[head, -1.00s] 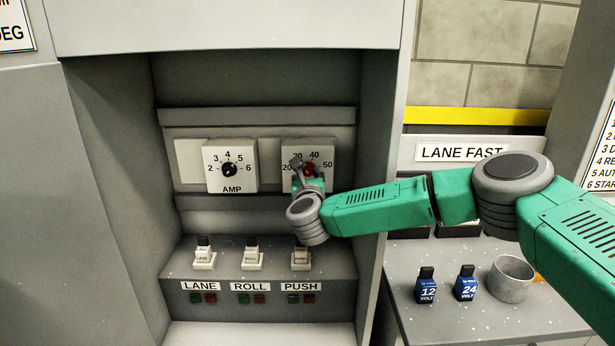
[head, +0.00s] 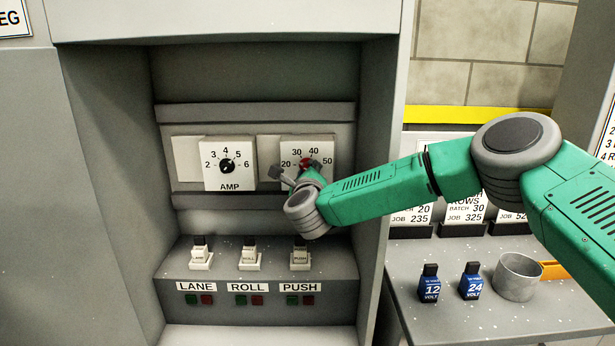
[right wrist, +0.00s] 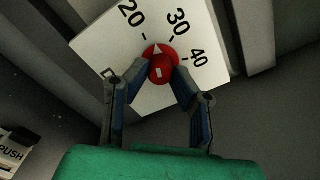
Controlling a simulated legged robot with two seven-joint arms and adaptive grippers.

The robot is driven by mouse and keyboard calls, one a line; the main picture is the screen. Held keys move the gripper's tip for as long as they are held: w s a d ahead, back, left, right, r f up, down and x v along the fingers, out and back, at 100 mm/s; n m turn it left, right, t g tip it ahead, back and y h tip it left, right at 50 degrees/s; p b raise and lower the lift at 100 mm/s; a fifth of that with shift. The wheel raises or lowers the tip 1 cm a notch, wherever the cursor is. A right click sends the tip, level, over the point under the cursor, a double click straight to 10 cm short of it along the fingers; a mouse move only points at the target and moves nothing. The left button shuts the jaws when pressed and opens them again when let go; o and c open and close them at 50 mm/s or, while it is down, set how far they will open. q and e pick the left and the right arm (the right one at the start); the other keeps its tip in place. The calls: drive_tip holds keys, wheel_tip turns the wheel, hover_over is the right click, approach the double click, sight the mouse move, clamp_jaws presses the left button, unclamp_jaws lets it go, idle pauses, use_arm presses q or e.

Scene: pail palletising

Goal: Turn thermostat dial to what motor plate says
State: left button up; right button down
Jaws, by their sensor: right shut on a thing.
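The red thermostat dial (head: 305,163) sits on a white plate (head: 323,150) marked 20 to 50, right of the AMP dial. My right gripper (right wrist: 160,70) is shut on the red dial, one finger on each side. In the right wrist view the dial (right wrist: 161,62) shows a white pointer aimed between 20 and 30. In the head view my gripper and wrist cover the dial's lower part. My left gripper is out of view. I cannot make out a motor plate.
The AMP dial (head: 226,166) is on the left. LANE (head: 200,258), ROLL (head: 249,258) and PUSH (head: 300,257) switches stand below on a ledge. The right bench holds 12-volt (head: 430,285) and 24-volt (head: 471,283) blocks, a grey cup (head: 516,277) and job cards (head: 466,211).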

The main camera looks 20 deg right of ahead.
drive_tip(key=shift+a+n, duration=0.1)
drive_tip(key=shift+n, duration=0.8)
drive_tip(key=shift+f, duration=0.1)
drive_tip(key=c, duration=1.4)
unclamp_jaws()
drive_tip(key=shift+o, duration=0.2)
drive_tip(key=shift+a, duration=0.1)
drive_tip(key=v, duration=1.2)
